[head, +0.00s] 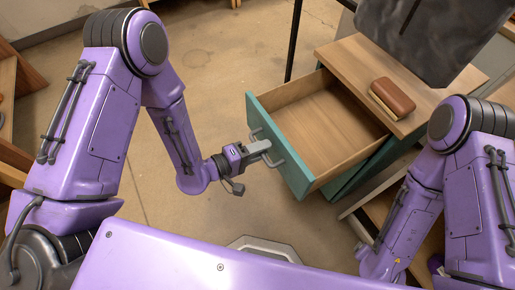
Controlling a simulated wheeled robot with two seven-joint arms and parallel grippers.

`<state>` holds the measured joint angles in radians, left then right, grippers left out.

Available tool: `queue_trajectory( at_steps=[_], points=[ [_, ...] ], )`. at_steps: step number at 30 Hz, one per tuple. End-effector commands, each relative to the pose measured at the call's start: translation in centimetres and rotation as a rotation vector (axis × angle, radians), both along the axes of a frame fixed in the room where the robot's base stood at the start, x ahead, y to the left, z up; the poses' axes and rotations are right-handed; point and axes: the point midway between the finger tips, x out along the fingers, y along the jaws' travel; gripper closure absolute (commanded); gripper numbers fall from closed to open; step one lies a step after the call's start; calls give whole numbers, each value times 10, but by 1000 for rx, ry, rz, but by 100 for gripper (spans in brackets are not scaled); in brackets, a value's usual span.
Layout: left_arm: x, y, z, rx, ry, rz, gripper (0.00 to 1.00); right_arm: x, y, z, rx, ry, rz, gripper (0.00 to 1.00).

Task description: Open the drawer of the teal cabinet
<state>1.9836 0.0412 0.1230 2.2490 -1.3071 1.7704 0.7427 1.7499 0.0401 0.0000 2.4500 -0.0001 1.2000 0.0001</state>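The teal cabinet (362,170) stands right of centre in the head view, with a wooden top. Its drawer (318,128) is pulled far out toward the left and looks empty. The teal drawer front (292,160) carries a grey U-shaped handle (277,161). My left gripper (263,147) is at this handle, its fingers together around the bar, which they partly hide. My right arm comes down at the right edge; its gripper is not visible.
A brown and cream block-like object (392,98) lies on the cabinet top (360,58). A dark grey basin (425,35) stands above the cabinet's back. A thin black post (294,40) rises behind the drawer. Wooden furniture (12,75) is at the left edge. The floor (215,60) between is clear.

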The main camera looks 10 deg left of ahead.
Motion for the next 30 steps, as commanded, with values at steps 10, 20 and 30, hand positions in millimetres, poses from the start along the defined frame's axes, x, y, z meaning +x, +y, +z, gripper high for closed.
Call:
queue_trajectory(
  at_steps=[10, 20, 30],
  points=[
    [-42, 47, 11, -1, 2, 5, 66, 0, 0, -5, 0, 0, 0, 21],
    [-70, 76, 21, 0, 0, 0, 66, 0, 0, -6, 0, 0, 0, 21],
    [-70, 76, 21, 0, 0, 0, 66, 0, 0, -6, 0, 0, 0, 21]
  ],
)
